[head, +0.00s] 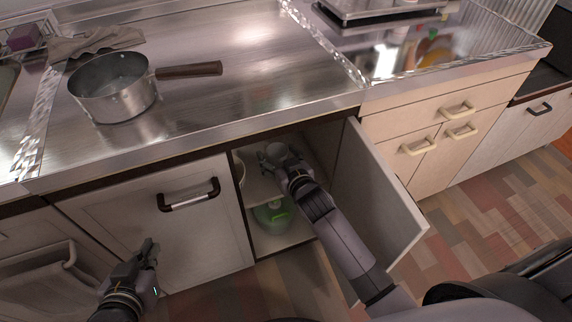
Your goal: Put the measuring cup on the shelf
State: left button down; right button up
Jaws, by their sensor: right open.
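The cupboard under the counter is open, and a shelf (262,186) crosses its inside. A small pale round cup, seemingly the measuring cup (276,149), is at the back of the cupboard above the shelf, beside my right fingertips. My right gripper (272,161) reaches in through the opening and is open. Its fingers partly cover the cup, and I cannot tell whether they touch it. My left gripper (147,250) is in front of the closed door on the left, away from the cup. Its fingers overlap in this view, so its opening is unclear.
The open cupboard door (375,195) stands right of my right arm. A pale dish (239,168) is at the shelf's left side. A green container (272,215) stands below the shelf. A metal pot (115,88) and a cloth (95,42) are on the counter (230,105).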

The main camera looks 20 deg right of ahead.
jog(key=p+v, duration=0.2)
jog(key=v, duration=0.4)
jog(key=shift+s+r, duration=0.15)
jog(key=shift+s, duration=0.15)
pick_arm(q)
jog(key=s+a+f+g+y, duration=0.1)
jog(key=s+a+f+g, duration=0.1)
jog(key=s, duration=0.4)
jog(key=s+a+f+g+y+p, duration=0.1)
jog(key=s+a+f+g, duration=0.1)
jog(key=s+g, duration=0.3)
jog(key=shift+s+f, duration=0.75)
jog(key=shift+f, duration=0.1)
pick_arm(e)
jog(key=s+d+f+g, duration=0.1)
jog(key=s+g, duration=0.4)
jog(key=s, duration=0.8)
jog(key=s+d+f+n+g, duration=0.1)
jog(key=s+g, duration=0.5)
jog(key=s, duration=0.7)
jog(key=shift+d+h, duration=0.4)
jog(key=shift+d, duration=0.25)
pick_arm(q)
jog(key=shift+a, duration=0.1)
pick_arm(e)
jog(key=shift+f, duration=0.1)
